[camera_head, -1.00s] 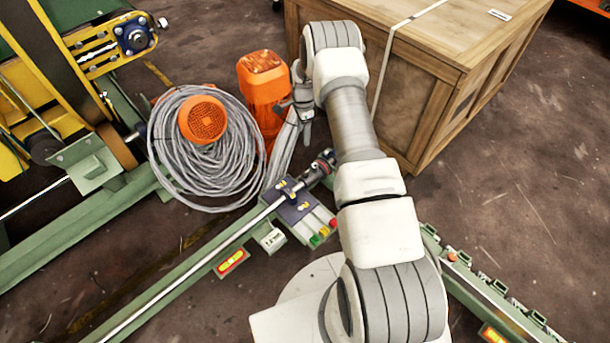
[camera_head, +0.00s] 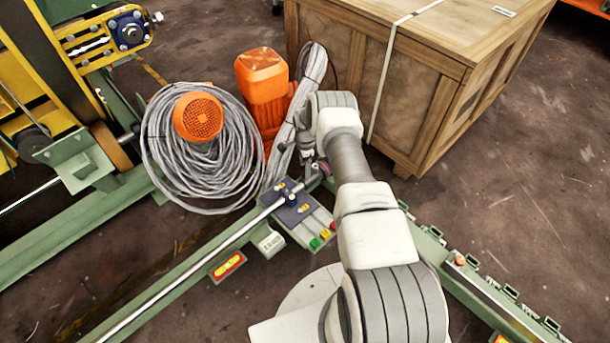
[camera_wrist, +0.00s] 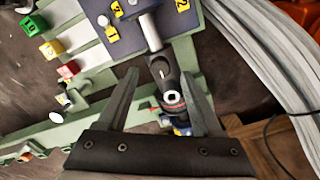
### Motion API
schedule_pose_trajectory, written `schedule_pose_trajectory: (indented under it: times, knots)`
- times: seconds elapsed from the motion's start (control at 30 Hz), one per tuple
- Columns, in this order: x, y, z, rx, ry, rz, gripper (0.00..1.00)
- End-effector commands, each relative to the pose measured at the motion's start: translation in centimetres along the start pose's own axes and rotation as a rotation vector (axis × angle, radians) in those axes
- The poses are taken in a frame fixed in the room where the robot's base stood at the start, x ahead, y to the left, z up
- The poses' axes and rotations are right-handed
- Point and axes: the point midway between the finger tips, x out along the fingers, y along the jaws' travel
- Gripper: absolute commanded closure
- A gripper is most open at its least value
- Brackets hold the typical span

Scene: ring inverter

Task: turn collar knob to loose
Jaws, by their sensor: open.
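The collar knob (camera_wrist: 163,73) is a dark cylinder on the end of a bright metal rod (camera_wrist: 148,30) in the wrist view. It has a slot, a pale round socket and a red mark near its lower end. My gripper (camera_wrist: 160,78) is open, with one finger on each side of the collar. Gaps show between the fingers and the collar in this view, so it is not clasped. In the head view my gripper (camera_head: 306,150) is above the rod's end, and my arm and hand hide most of the collar.
A blue numbered plate (camera_wrist: 120,38) holds the rod beside green, red and yellow buttons (camera_head: 322,237). A grey cable coil (camera_head: 205,165), an orange motor (camera_head: 262,78) and a cable bundle (camera_wrist: 265,55) stand close by. A wooden crate (camera_head: 440,70) stands behind my arm.

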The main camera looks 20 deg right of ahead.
Motion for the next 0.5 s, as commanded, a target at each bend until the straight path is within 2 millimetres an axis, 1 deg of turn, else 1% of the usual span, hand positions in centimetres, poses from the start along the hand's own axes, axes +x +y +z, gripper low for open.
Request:
schedule_pose_trajectory:
  times: [0.03,0.2,0.3,0.5]
  knots:
    - [1.3,0.1,0.0,0.001,0.0,0.001,0.33]
    - [2.9,0.0,0.0,0.0,-0.001,0.001,0.33]
    - [3.2,0.0,0.0,0.0,0.0,0.001,0.33]
    - [3.2,0.0,0.0,0.0,0.0,0.0,0.33]
